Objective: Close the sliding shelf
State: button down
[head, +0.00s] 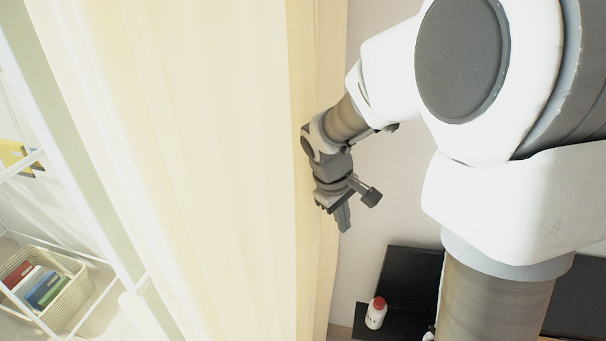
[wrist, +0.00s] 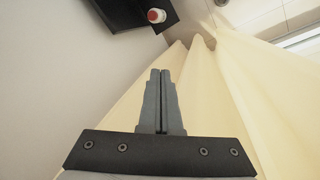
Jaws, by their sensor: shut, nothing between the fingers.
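My gripper (head: 342,222) hangs beside the right edge of the cream curtain in the head view, pointing down. Its fingers are together and empty, as the wrist view (wrist: 160,72) also shows. A black flat unit (head: 408,275) stands low against the wall, below and to the right of my gripper. Its corner shows at the top of the wrist view (wrist: 120,18), clear of the fingers. A white-framed shelf (head: 75,258) stands at the far left, beyond the curtain. I cannot tell which of these is the sliding shelf, or how far it is open.
The cream curtain (head: 200,150) fills the middle of the head view and surrounds the fingers in the wrist view (wrist: 245,110). A white bottle with a red cap (head: 376,314) stands on the black unit. A basket of books (head: 75,290) is in the white shelf.

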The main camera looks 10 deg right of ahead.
jog(key=w+a+f+n+g+b, duration=0.1)
jog(key=f+n+b, duration=0.15)
jog(key=f, duration=1.15)
jog(key=w+f+n+g+h+b, duration=0.1)
jog(key=w+f+n+b, duration=0.15)
jog(key=f, duration=1.15)
jog(key=a+f+n+g+b, duration=0.1)
jog(key=f+n+b, duration=0.15)
jog(key=f, duration=1.15)
jog(key=s+d+f+b, duration=0.2)
jog(key=d+f+b, duration=0.2)
jog(key=d+f, duration=0.3)
jog(key=shift+s+b+x, duration=0.25)
jog(key=shift+b+x, duration=0.15)
jog(key=shift+x, duration=0.95)
jog(key=shift+a, duration=0.15)
jog(key=s+d, duration=0.2)
jog(key=d, duration=0.4)
jog(key=s+d, duration=0.3)
jog(key=d, duration=0.4)
jog(key=s+d, duration=0.3)
jog(key=d, duration=0.3)
jog(key=shift+s+d, duration=0.15)
jog(key=shift+d, duration=0.25)
jog(key=shift+a, duration=0.1)
